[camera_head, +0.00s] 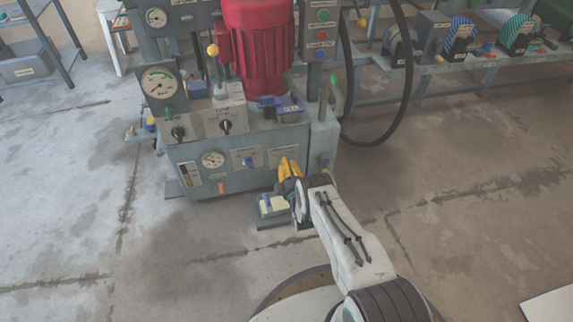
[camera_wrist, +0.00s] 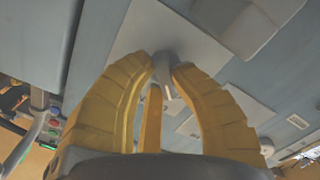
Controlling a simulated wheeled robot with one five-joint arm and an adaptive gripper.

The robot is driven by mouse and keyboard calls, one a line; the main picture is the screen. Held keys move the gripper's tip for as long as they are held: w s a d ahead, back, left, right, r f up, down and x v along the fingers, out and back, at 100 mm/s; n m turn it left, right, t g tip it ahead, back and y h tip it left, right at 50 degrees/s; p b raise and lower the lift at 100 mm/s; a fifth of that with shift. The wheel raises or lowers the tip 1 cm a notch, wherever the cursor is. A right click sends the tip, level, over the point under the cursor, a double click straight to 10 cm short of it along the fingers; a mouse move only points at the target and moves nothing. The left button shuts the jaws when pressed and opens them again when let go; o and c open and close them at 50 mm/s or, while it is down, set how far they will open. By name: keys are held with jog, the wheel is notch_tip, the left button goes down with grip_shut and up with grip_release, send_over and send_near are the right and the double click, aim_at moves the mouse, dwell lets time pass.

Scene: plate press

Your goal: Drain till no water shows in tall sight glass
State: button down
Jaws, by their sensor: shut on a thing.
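In the head view my gripper (camera_head: 289,167) has yellow fingers and is at the right part of the front of the grey machine tank (camera_head: 216,184). In the wrist view its fingertips (camera_wrist: 165,67) are closed around a small grey handle on a pale plate (camera_wrist: 135,38). My fingers hide part of the handle, so its full shape and turn cannot be told. A sight-glass panel (camera_head: 189,174) with upright dark and yellowish strips is at the left of the tank front. It is too small to read a water level.
A small tray (camera_head: 271,222) with pale and blue parts sits on the floor below my gripper. A blue knob (camera_head: 248,162) and a round gauge (camera_head: 213,159) are on the tank front. A red motor (camera_head: 258,50) stands above. The floor to the left is open.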

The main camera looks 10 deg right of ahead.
jog(key=c, duration=1.4)
grip_release()
jog(key=shift+a, duration=0.2)
jog(key=shift+s+d, duration=0.1)
jog(key=shift+s, duration=0.55)
jog(key=s, duration=1)
jog(key=shift+s, duration=0.35)
